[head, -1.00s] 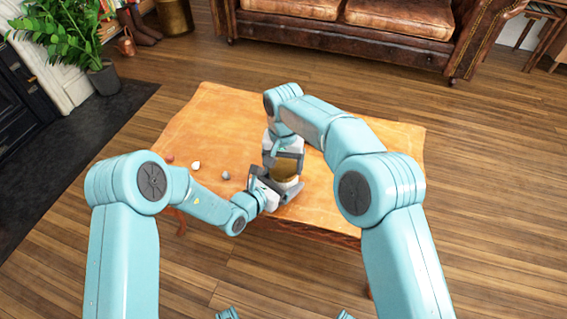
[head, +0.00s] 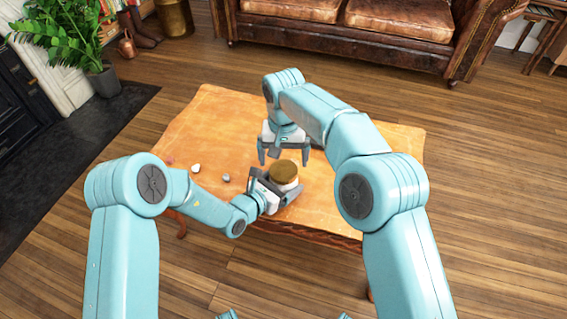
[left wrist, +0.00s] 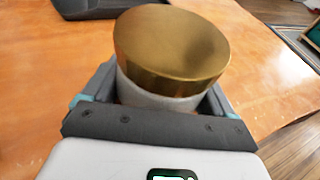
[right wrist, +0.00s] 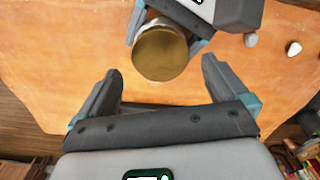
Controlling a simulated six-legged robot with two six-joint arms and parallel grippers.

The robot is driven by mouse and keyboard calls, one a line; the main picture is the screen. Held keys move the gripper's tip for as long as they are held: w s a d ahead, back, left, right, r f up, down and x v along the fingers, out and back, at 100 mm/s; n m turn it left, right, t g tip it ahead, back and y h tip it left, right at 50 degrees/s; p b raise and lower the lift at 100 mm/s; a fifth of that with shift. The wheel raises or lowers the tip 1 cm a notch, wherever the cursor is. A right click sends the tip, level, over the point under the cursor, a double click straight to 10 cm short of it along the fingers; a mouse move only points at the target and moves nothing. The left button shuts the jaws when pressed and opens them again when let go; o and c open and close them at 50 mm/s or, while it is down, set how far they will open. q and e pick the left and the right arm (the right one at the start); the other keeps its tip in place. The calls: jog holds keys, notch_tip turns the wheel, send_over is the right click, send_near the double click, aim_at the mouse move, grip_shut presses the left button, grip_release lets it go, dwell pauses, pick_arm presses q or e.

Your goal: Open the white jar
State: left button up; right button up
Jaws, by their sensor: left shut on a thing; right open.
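The white jar with its round gold lid (head: 285,170) stands near the table's front edge. My left gripper (head: 276,184) is shut around the jar's white body (left wrist: 160,100), below the lid. The lid (left wrist: 172,45) sits on top of the jar and looks slightly tilted in the left wrist view; I cannot tell if it is loose. My right gripper (head: 284,157) is open and empty, just behind the jar and apart from it. In the right wrist view the lid (right wrist: 160,54) shows beyond the spread fingers.
The orange-brown table (head: 215,120) holds several small pebble-like things, including a white one (head: 196,167) and a grey one (head: 226,177), left of the jar. The table's back and right are clear. A leather sofa (head: 370,30) and a potted plant (head: 65,35) stand beyond.

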aim_at(283, 169)
jog(key=shift+r+m, duration=0.3)
jog(key=shift+r, duration=0.35)
notch_tip(283, 169, up, 2)
jog(key=shift+r+m, duration=0.1)
jog(key=shift+m, duration=1)
jog(key=shift+r+m, duration=0.1)
jog(key=shift+m, duration=0.2)
notch_tip(283, 169, down, 8)
jog(key=shift+r, duration=0.15)
